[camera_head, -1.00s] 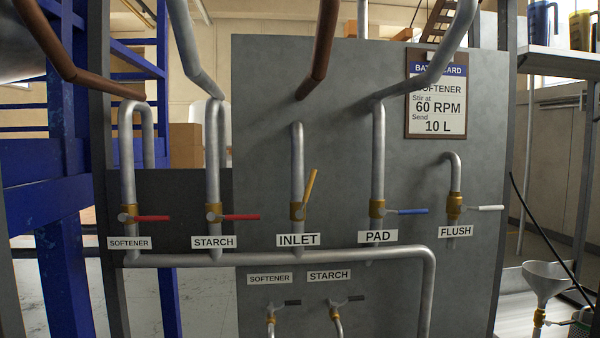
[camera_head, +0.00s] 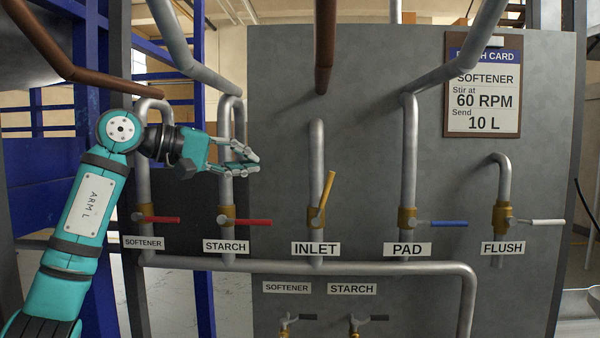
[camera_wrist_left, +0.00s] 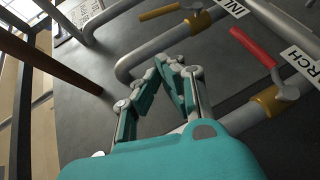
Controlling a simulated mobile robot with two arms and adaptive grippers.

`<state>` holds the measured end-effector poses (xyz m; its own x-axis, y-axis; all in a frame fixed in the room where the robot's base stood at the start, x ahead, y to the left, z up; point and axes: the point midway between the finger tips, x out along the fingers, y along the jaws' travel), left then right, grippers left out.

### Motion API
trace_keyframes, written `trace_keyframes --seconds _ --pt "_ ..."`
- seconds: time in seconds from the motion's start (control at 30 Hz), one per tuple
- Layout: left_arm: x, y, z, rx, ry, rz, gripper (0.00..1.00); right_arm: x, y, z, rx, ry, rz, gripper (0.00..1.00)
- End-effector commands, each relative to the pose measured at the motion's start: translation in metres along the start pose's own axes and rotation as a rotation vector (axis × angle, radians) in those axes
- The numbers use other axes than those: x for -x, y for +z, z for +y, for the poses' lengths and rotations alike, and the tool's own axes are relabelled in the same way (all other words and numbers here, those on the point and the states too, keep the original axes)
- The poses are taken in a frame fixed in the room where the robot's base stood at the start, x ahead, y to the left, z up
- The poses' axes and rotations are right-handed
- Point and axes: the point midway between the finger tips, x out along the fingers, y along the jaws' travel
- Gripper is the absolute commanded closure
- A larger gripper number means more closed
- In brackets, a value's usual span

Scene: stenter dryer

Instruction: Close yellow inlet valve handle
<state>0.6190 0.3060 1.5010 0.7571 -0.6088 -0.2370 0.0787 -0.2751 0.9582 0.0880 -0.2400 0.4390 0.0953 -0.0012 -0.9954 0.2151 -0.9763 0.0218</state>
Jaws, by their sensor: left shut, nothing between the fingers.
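The yellow inlet valve handle (camera_head: 328,189) points up and leans slightly right from its brass valve body (camera_head: 316,219), above the INLET label. In the left wrist view, the yellow handle (camera_wrist_left: 160,12) shows at the top edge. My left gripper (camera_head: 255,163) is shut and empty, up and left of the yellow handle and apart from it. It appears in front of or close beside the starch pipe. In the wrist view its fingertips (camera_wrist_left: 176,62) meet below the yellow handle. My right gripper is not in view.
The red starch handle (camera_head: 251,222) lies level below my left gripper, with a red softener handle (camera_head: 162,219) farther left. The blue pad handle (camera_head: 450,224) and white flush handle (camera_head: 548,222) are at right. A brown pipe (camera_head: 324,50) hangs above the inlet pipe.

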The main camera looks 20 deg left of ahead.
Motion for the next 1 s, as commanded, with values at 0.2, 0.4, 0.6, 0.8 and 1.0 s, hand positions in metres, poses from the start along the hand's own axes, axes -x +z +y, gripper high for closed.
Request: trace_keyframes --seconds 0.2,0.4,0.6,0.8,1.0 --pt "-0.032 0.002 0.003 0.000 -0.003 -0.007 1.00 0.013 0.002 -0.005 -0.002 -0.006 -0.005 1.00" --pt "-0.076 0.002 0.003 0.002 -0.002 -0.008 1.00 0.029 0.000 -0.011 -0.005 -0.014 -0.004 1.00" --pt "-0.110 0.013 0.002 -0.002 -0.001 -0.009 1.00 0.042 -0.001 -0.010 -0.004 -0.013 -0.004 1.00" --pt "-0.123 0.028 0.002 0.000 0.001 -0.007 1.00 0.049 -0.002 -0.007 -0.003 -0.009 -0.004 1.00" --pt "-0.127 0.031 0.000 0.002 0.000 -0.004 1.00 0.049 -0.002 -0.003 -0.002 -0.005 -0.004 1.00"
